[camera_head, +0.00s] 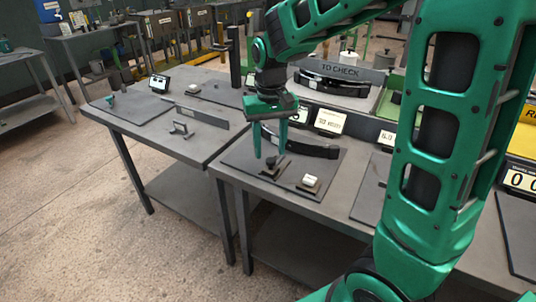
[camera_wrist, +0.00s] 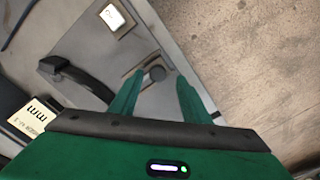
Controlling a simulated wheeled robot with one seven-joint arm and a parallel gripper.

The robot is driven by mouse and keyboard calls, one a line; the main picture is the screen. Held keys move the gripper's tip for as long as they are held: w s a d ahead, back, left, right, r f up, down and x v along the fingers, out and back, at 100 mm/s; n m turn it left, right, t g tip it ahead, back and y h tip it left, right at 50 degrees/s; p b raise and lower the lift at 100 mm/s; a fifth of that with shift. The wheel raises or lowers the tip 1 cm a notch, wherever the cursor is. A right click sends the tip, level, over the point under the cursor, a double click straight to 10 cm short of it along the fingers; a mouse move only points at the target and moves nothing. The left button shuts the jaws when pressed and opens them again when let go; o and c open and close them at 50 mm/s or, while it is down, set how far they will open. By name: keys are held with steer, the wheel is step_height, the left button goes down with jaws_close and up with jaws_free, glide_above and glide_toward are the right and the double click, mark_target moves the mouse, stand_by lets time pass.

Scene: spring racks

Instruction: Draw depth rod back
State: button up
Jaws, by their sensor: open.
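A dark round knob (camera_head: 273,162), which I take for the depth rod's end, sits on a small mount on the dark plate (camera_head: 245,163) at the near table. In the wrist view the knob (camera_wrist: 157,73) lies between my finger ends. My gripper (camera_head: 270,147) is open and points down over the knob. Its green fingers also show in the wrist view (camera_wrist: 161,76), one to each side of the knob. I cannot tell whether they touch it or how high they are above it. The rod itself is not clearly seen.
A curved black part (camera_head: 312,149) stands behind the knob. A white-topped block (camera_head: 310,182) sits to its right on the same plate. Small sign cards (camera_head: 330,121) stand at the back. The left table (camera_head: 150,130) holds a metal bar and a bracket.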

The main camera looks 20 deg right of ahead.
step_height(320, 180, up, 8)
steer(key=shift+f, duration=0.25)
stand_by(0.4)
steer(key=s+d+f+m, duration=0.2)
steer(key=s+d, duration=0.5)
steer(key=s, duration=0.6)
steer(key=s+d+f+m, duration=0.2)
steer(key=s+d+f, duration=0.2)
steer(key=s, duration=0.9)
steer(key=d, duration=0.3)
steer(key=shift+d+f+m, duration=0.2)
steer(key=shift+f+m, duration=0.05)
steer(key=shift+m, duration=0.05)
steer(key=shift+w, duration=0.2)
steer(key=shift+w+f, duration=0.25)
steer(key=shift+w, duration=0.25)
